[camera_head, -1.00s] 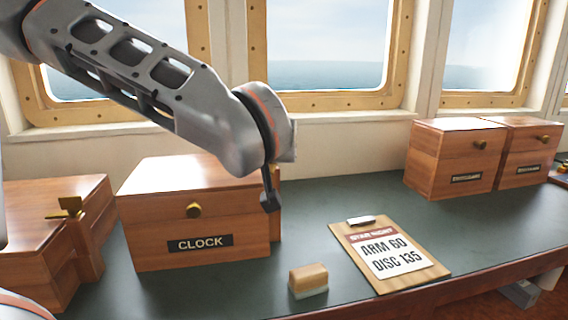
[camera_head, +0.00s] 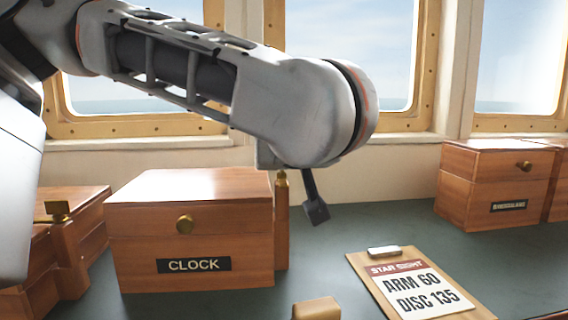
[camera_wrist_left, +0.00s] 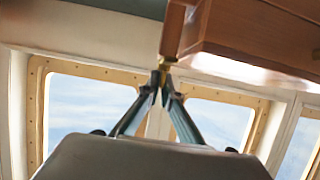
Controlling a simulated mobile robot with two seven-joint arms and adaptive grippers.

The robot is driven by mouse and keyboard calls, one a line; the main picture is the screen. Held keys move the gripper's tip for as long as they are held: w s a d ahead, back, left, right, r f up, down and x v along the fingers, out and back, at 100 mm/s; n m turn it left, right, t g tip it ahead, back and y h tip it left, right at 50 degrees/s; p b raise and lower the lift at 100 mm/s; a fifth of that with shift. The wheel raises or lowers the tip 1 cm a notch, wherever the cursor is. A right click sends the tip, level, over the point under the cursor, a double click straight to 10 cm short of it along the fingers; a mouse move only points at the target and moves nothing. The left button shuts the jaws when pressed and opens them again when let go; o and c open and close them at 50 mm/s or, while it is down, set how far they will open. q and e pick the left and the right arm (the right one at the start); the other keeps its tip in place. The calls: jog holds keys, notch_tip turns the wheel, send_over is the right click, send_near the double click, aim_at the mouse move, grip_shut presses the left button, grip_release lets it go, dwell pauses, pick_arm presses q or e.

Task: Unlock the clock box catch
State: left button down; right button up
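My left gripper (camera_head: 316,211) hangs just right of this post, and only a dark finger shows there. In the left wrist view the fingertips (camera_wrist_left: 163,76) come together, in line with a brass piece (camera_wrist_left: 165,62) under the wood. I cannot tell whether they touch it. My right gripper is not in view.
A clipboard (camera_head: 375,282) reading ARM 60, DISC 135 lies right of the box, with a small wooden block (camera_head: 316,309) in front. Another wooden box (camera_head: 95,215) is close on the left. More boxes (camera_head: 465,187) stand at right.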

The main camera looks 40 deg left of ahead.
pick_arm(q)
jog(key=shift+a+r, duration=0.1)
jog(key=shift+r, duration=0.05)
jog(key=c, duration=2.3)
grip_release()
notch_tip(320, 180, up, 10)
jog(key=shift+f, duration=0.1)
